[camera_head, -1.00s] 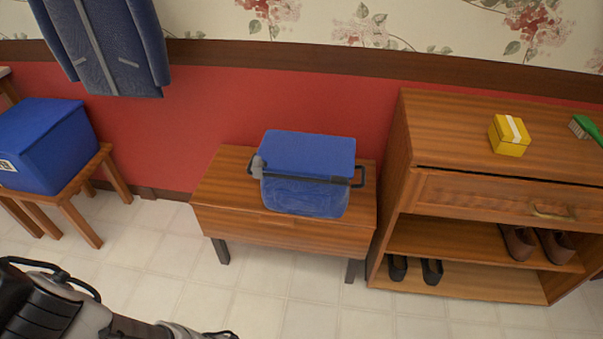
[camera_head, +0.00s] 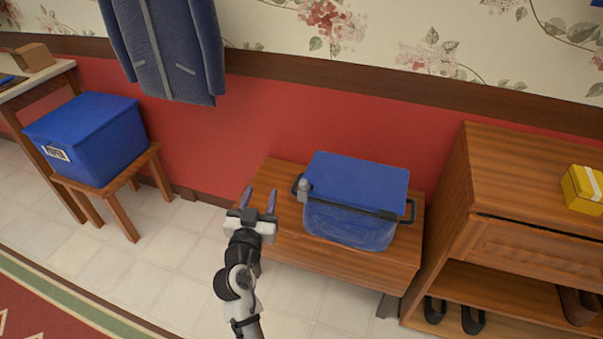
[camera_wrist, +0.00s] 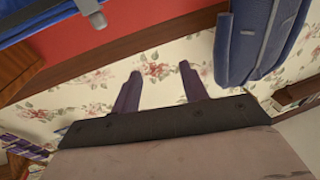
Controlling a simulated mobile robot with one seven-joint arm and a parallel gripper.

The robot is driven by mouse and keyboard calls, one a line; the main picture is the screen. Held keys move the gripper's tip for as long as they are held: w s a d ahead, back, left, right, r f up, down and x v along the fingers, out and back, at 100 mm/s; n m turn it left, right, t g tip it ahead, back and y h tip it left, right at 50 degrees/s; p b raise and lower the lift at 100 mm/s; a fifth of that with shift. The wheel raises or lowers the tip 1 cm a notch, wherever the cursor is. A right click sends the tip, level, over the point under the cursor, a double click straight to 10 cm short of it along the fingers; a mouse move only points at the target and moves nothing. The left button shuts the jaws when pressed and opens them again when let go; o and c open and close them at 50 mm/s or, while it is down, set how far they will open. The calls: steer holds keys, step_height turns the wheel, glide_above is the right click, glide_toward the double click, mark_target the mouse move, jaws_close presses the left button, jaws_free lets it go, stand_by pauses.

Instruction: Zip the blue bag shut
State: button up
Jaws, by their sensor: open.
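The blue bag (camera_head: 350,222) stands on a low wooden bench against the red wall. Its top (camera_head: 357,182) is flat, with a dark band along the front edge. A grey zipper pull (camera_head: 305,188) sits at the left end of that band, near a dark side handle. My gripper (camera_head: 259,200) is open and empty, left of the bag and apart from it. In the wrist view, my gripper's two fingers (camera_wrist: 159,92) are spread before the wallpaper. A corner of the bag (camera_wrist: 40,18) with the grey pull (camera_wrist: 92,12) shows at the upper left there.
The wooden bench (camera_head: 345,258) has bare room in front of the bag. A blue box (camera_head: 90,135) sits on a stool at left. A blue jacket (camera_head: 165,50) hangs above. A shoe cabinet (camera_head: 520,190) with a yellow box (camera_head: 583,188) stands close on the right.

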mark_target(302, 186)
steer(key=d+f+m+g+h, duration=0.2)
steer(key=d+f+h, duration=0.1)
steer(key=d+f, duration=0.35)
steer(key=p+x, duration=0.1)
steer(key=x, duration=0.3)
steer(key=r+p+x, duration=0.1)
steer(key=x, duration=0.3)
steer(key=p+x, duration=0.1)
steer(key=x, duration=0.4)
steer(key=shift+w+r+p, duration=0.1)
steer(key=shift+r+p, duration=0.05)
steer(key=shift+p, duration=0.15)
